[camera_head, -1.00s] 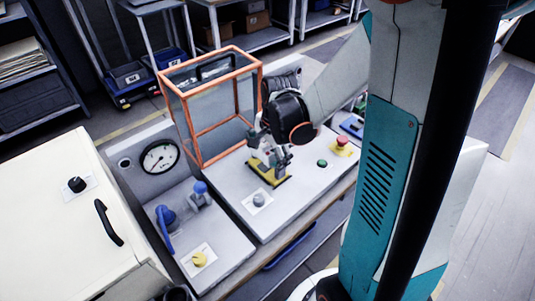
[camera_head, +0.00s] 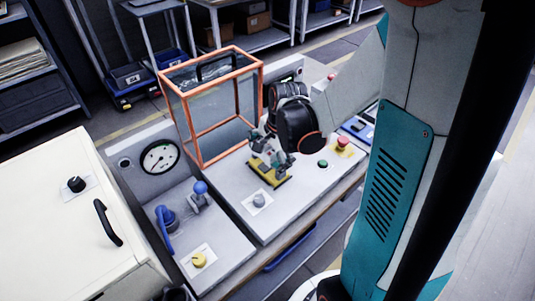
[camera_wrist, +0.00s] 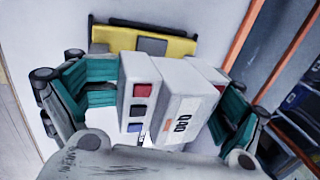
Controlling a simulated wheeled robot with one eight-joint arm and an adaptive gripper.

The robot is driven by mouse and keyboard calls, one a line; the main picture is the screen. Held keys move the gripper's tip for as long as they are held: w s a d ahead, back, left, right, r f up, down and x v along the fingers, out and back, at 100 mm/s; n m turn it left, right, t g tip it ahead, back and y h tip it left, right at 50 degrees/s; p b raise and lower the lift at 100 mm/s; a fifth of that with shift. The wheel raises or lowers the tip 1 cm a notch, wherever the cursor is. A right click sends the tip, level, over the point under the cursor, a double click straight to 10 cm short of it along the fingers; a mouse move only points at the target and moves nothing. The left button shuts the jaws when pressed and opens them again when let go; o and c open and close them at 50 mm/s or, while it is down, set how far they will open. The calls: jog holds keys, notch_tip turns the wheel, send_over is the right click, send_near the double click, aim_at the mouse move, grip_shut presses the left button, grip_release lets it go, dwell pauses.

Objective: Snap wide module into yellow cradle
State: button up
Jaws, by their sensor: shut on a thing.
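The wide module (camera_wrist: 185,105) is a pale grey block with a printed label and red, dark and blue squares. In the wrist view it sits between the teal pads of my gripper (camera_wrist: 162,97), which is shut on it. The yellow cradle (camera_wrist: 185,45), with a grey patch in its middle, shows just beyond the module and is partly covered by it. In the head view the cradle (camera_head: 270,178) lies on the grey bench panel, with my gripper (camera_head: 266,150) right above its far side. I cannot tell whether module and cradle touch.
An orange-framed clear box (camera_head: 215,115) stands close to the left and behind the cradle. A grey knob (camera_head: 259,200), a green button (camera_head: 323,163) and a red emergency button (camera_head: 343,142) are nearby. A gauge panel (camera_head: 160,158) with blue levers is at left.

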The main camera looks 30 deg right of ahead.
jog(key=shift+s, duration=0.1)
jog(key=shift+o, duration=0.5)
jog(key=shift+f+b, duration=0.45)
jog(key=shift+b, duration=0.1)
jog(key=shift+s+t, duration=0.1)
jog(key=shift+t, duration=0.3)
jog(key=shift+s+t+b, duration=0.15)
jog(key=shift+t+b, duration=0.5)
jog(key=shift+t, duration=0.05)
jog(key=shift+c, duration=0.2)
jog(key=shift+s+a+y, duration=0.1)
jog(key=shift+y, duration=0.2)
